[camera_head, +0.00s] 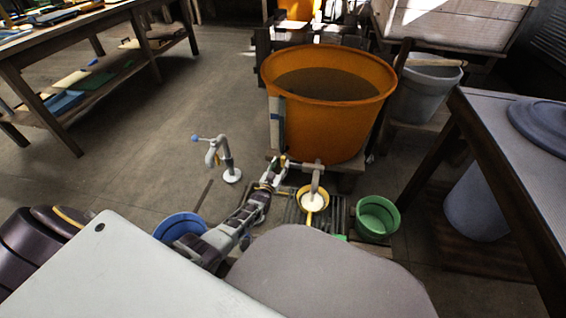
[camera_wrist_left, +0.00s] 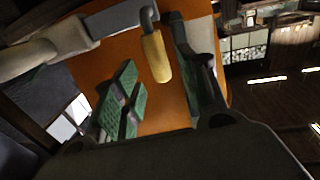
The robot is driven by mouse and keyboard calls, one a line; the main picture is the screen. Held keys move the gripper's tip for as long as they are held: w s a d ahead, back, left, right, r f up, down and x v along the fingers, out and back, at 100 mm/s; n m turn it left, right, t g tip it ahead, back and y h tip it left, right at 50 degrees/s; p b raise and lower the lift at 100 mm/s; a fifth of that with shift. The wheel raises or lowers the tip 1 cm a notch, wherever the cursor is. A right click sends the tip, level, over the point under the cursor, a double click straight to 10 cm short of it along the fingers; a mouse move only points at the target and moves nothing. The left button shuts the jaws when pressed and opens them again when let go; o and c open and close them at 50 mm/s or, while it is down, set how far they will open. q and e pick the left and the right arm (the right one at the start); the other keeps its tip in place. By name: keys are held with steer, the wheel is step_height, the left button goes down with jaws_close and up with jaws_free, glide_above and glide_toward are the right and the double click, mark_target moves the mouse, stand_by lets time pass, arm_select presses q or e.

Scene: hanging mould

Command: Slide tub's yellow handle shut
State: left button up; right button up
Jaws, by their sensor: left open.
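The orange tub (camera_head: 325,140) stands on a low wooden base in the head view, with brownish contents. Its yellow handle (camera_wrist_left: 155,57) shows in the wrist view, hanging from a grey metal bar in front of the orange wall; in the head view it is tiny. My left gripper (camera_head: 279,164) is at the tub's lower front. In the wrist view its green-padded fingers (camera_wrist_left: 153,50) are apart, with the handle between them; I cannot tell whether they touch it. A grey-beige strip (camera_head: 316,178) runs from the tub's outlet down to a yellow bucket (camera_head: 325,199) with pale contents. My right gripper is not in view.
A green bucket (camera_head: 377,219) stands right of the yellow one and a blue bucket (camera_head: 181,222) stands left, beside my arm. A slatted grate (camera_head: 342,217) lies under the yellow bucket. A clamp-like stand (camera_head: 230,172) is on the floor. A table (camera_head: 520,165) stands right.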

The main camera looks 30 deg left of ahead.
mark_target(282, 161)
arm_select(q)
steer(key=shift+w+a+b, duration=0.2)
steer(key=shift+w+b, duration=0.85)
steer(key=shift+w, duration=0.95)
steer(key=c, duration=0.4)
jaws_close()
